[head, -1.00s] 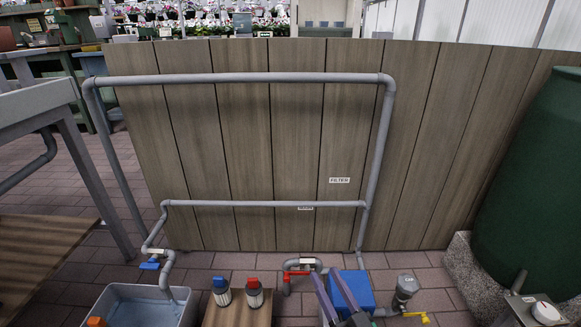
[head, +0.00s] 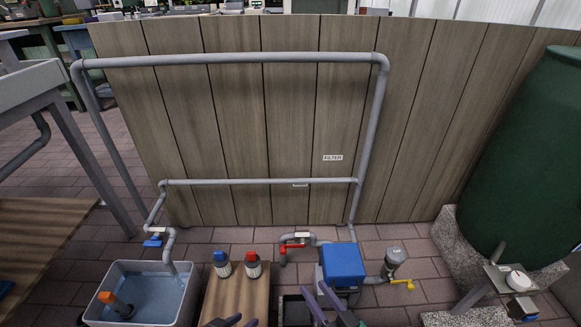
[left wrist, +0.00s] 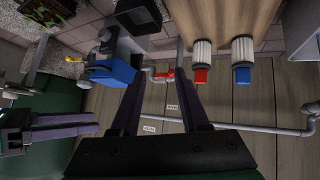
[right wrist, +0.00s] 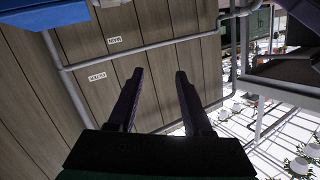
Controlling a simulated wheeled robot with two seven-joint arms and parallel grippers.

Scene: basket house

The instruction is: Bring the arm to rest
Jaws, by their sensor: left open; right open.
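My left gripper (head: 230,321) shows only as dark fingertips at the bottom edge of the head view, in front of the wooden stand. In the left wrist view its fingers (left wrist: 158,82) are apart and nothing is between them. My right gripper (head: 326,297) shows its purple fingers just in front of the blue box (head: 343,264). In the right wrist view its fingers (right wrist: 158,80) are apart and empty, with the plank wall and pipes beyond. Most of both arms is out of the head view.
Two filter cartridges, blue-capped (head: 222,265) and red-capped (head: 253,266), stand on the wooden stand (head: 236,297). A grey water basin (head: 190,304) is left of it. Grey pipes (head: 230,58) run before the plank wall (head: 290,110). A green barrel (head: 530,160) stands at right.

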